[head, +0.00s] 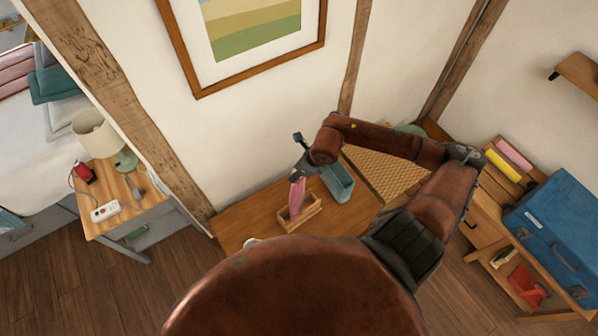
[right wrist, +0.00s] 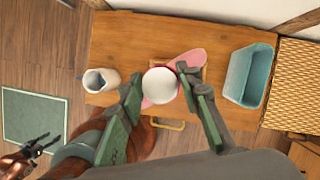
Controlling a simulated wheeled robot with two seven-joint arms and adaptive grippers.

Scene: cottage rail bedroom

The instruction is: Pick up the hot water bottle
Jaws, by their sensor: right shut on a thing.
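The pink hot water bottle (head: 296,198) stands upright at a small wooden holder (head: 312,213) on the wooden table, in the head view. In the right wrist view I look down on its round white top (right wrist: 160,86), with pink body (right wrist: 188,58) showing behind. My right gripper (head: 297,175) is at its upper end, and its two fingers (right wrist: 160,82) are closed around the neck. I cannot tell whether the bottle's bottom touches the holder. My left gripper (right wrist: 42,144) shows at the lower left of the right wrist view, fingers apart and empty, away from the bottle.
A teal bin (right wrist: 246,75) and a woven box (head: 385,172) stand right of the bottle. A mug (right wrist: 101,80) stands to its left in the wrist view. A nightstand (head: 128,190) with a lamp is at left; a blue case (head: 560,235) is at right.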

